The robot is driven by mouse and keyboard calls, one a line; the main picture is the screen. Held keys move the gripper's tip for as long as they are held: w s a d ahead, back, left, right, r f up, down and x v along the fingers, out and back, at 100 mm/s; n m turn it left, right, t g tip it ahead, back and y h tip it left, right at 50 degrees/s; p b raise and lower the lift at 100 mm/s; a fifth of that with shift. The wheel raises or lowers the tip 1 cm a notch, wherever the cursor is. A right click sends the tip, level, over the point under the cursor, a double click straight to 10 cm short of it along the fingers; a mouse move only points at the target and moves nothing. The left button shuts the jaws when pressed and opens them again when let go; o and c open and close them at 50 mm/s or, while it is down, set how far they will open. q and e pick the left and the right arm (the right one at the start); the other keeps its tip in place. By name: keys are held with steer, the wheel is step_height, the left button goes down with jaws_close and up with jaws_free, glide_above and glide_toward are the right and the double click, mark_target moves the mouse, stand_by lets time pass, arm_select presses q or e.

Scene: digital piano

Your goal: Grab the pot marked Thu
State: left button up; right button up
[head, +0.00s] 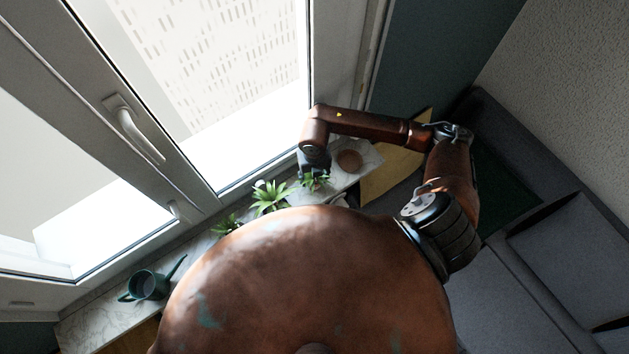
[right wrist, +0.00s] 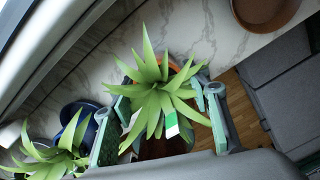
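In the right wrist view, a spiky green plant (right wrist: 158,95) grows in a terracotta pot (right wrist: 174,68), mostly hidden by its leaves. A white and green tag (right wrist: 171,124) stands among the leaves; I cannot read any day on it. My right gripper (right wrist: 160,118) is spread open, one finger on each side of this plant; I cannot see whether either finger touches the pot. In the head view, my right gripper (head: 314,163) is over the sill at a plant (head: 315,182). My left gripper is not in view.
Other plants stand along the marble sill (head: 95,318): one in the middle (head: 270,197) and one further left (head: 226,224). A green watering can (head: 150,285) is at the left end. A round brown dish (head: 349,160) is at the right end. The window (head: 215,80) borders the sill.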

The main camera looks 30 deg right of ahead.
steer(key=c, duration=0.9)
